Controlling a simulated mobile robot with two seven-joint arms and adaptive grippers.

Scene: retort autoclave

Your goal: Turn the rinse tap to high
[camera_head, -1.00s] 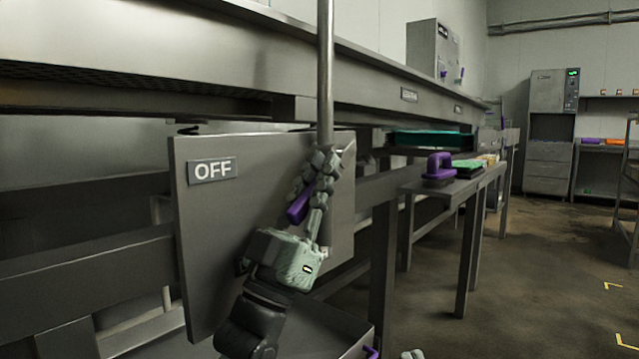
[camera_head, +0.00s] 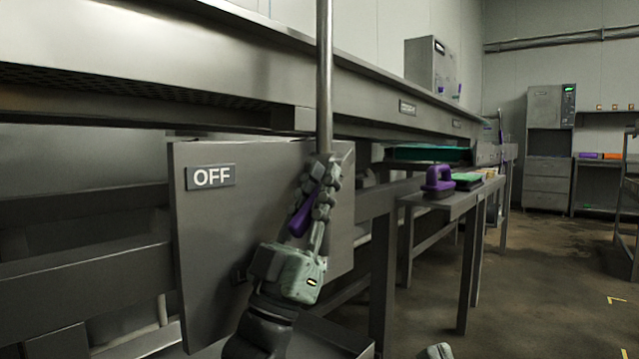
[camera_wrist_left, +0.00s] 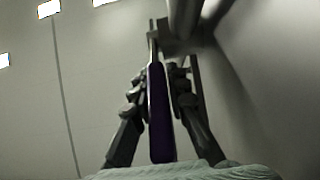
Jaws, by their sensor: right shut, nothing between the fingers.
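A purple tap lever (camera_head: 301,222) stands tilted in front of a grey panel, beside a vertical metal pipe (camera_head: 325,80). A label on the panel (camera_head: 230,270) reads OFF, left of the lever. My left gripper (camera_head: 322,180) is around the lever with its fingers closed in on it. In the left wrist view the purple lever (camera_wrist_left: 159,115) lies lengthwise between the two fingers, which seem to touch it near their tips. The tap body is partly hidden by the fingers. Only a small part of my right gripper (camera_head: 437,351) shows at the bottom edge.
A long steel counter (camera_head: 270,65) runs overhead. A side table (camera_head: 440,201) to the right bears a purple-handled brush (camera_head: 438,180) and a green pad. A grey box (camera_head: 430,65) stands behind the counter. The floor at right is open.

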